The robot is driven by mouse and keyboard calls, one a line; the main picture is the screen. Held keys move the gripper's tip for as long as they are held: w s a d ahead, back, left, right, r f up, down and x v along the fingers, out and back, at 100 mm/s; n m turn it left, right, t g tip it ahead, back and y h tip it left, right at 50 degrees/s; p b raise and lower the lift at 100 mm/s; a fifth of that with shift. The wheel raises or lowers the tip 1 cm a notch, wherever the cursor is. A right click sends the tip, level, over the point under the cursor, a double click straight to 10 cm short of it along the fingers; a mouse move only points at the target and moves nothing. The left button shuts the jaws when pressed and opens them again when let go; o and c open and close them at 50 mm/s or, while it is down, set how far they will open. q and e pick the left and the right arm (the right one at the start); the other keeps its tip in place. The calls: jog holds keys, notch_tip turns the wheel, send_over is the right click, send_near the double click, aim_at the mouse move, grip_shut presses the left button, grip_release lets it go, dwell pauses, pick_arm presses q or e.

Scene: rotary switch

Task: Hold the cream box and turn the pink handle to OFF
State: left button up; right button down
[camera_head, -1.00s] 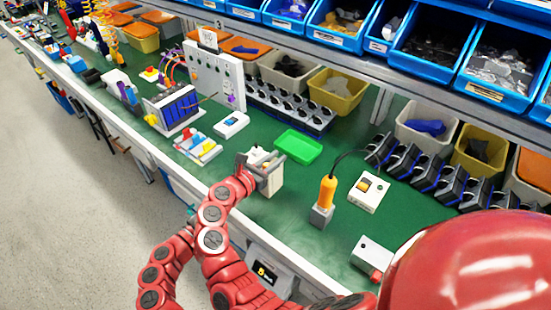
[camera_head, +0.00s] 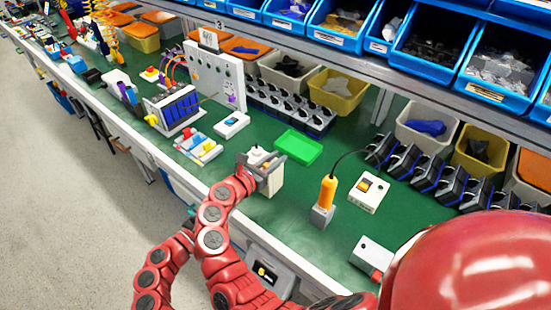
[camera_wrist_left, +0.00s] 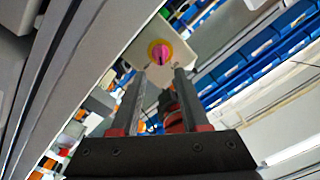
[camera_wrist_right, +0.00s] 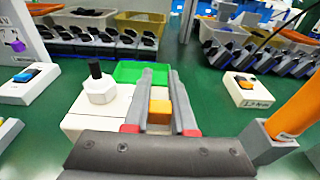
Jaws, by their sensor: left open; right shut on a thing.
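The cream box (camera_head: 275,183) is at the front edge of the green bench top. My right gripper (camera_head: 262,165) is shut on it. In the right wrist view, part of the box (camera_wrist_right: 85,122) with a white hexagonal fitting and black stub shows left of the right fingers (camera_wrist_right: 160,75); a yellow-orange piece shows between them. In the left wrist view, the pink handle (camera_wrist_left: 160,53) sits on a yellow round base on the box face, roughly upright. My left gripper (camera_wrist_left: 160,78) is open, its fingers below the handle and apparently apart from it. Switch markings are unreadable.
A green tray (camera_head: 300,146) lies behind the box. An orange-handled tool (camera_head: 327,192) in a grey stand and a white switch box (camera_head: 369,192) are to the right. A white unit with a blue switch (camera_head: 232,124) is to the left. Bins line the back.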

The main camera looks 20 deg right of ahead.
pick_arm(q)
jog(key=x, duration=0.8)
grip_shut()
jog(key=shift+d+f, duration=0.1)
dwell(1.3)
